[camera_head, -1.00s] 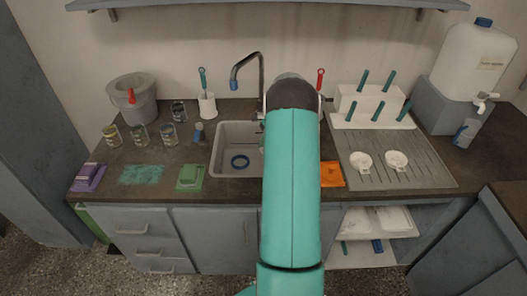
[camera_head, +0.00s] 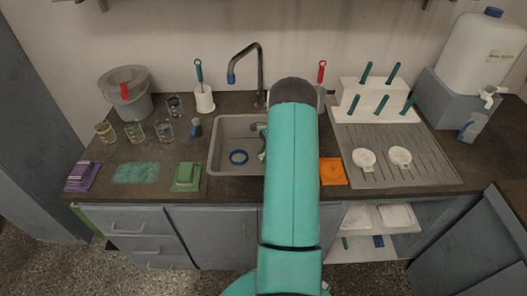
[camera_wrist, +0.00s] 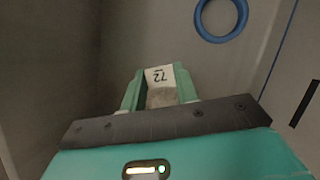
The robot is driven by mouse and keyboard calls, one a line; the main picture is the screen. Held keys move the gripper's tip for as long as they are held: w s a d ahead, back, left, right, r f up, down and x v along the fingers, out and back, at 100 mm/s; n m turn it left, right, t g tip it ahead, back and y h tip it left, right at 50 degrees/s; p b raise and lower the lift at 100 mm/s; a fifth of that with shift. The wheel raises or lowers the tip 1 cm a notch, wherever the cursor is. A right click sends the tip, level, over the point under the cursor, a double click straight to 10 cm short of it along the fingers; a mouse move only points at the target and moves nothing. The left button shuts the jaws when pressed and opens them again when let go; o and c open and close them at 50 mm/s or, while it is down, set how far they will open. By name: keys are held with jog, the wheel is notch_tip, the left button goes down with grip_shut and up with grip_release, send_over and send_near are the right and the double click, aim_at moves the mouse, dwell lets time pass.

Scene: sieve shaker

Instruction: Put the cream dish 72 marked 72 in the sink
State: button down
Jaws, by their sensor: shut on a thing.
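My gripper (camera_wrist: 159,84) is shut on the cream dish 72 (camera_wrist: 160,74), whose pale face with the mark 72 shows between the two teal fingers in the wrist view. The rest of the dish is hidden by the fingers and the gripper body. The grey sink (camera_head: 226,138) is in the middle of the counter in the head view, partly covered by my arm. The gripper is mostly hidden behind my arm in the head view, near the sink's right side.
A tap (camera_head: 259,75) arches behind the sink. A green sponge block (camera_head: 187,177) lies left of it and an orange pad (camera_head: 332,171) right of it. Two white dishes (camera_head: 364,160) (camera_head: 400,157) sit on the grooved drainer (camera_head: 430,172), before a white rack (camera_head: 372,98).

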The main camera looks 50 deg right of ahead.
jog(key=shift+f, duration=2.65)
jog(key=shift+f, duration=0.6)
jog(key=c, duration=1)
grip_release()
jog(key=shift+o, duration=0.2)
jog(key=shift+r, duration=0.15)
